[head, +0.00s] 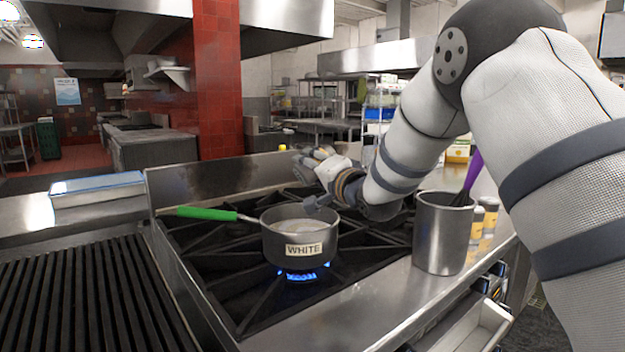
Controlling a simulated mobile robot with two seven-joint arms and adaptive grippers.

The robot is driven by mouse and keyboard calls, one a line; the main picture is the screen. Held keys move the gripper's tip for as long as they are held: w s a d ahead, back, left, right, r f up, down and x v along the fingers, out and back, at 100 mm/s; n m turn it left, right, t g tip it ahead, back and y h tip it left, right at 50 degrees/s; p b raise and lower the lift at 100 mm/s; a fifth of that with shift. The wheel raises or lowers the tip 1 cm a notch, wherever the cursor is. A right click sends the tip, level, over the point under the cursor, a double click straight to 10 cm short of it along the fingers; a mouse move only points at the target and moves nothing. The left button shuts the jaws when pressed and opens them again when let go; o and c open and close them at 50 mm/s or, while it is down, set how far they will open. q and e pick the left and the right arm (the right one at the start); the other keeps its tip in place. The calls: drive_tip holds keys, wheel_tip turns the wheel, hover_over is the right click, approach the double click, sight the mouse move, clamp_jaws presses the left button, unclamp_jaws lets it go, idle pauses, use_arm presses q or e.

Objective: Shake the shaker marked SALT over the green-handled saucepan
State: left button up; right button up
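The saucepan (299,247) with the green handle (206,213) stands on a front burner with a blue flame under it. It is labelled WHITE and holds pale contents. My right gripper (312,163) is above and behind the pan's right rim; its fingers are small and partly hidden, so I cannot tell whether it is open or holds anything. Two small shakers or jars with yellow-orange bands, one at the front (475,222) and one to its right (489,214), stand behind the steel canister. No SALT marking is readable. My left gripper is out of view.
A steel canister (442,236) with a purple-handled whisk (470,177) stands on the right counter beneath my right arm. A ribbed grill (90,295) is at left, with a blue-topped tray (97,188) behind it. Black grates (375,243) surround the pan.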

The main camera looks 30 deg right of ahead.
wheel_tip(320, 180, down, 3)
drive_tip(key=shift+w+d, duration=0.1)
wheel_tip(320, 180, up, 3)
drive_tip(key=shift+r, duration=0.1)
wheel_tip(320, 180, down, 3)
drive_tip(key=shift+f, duration=0.1)
drive_tip(key=shift+r, duration=0.2)
wheel_tip(320, 180, up, 3)
drive_tip(key=shift+f, duration=0.1)
drive_tip(key=shift+f, duration=0.1)
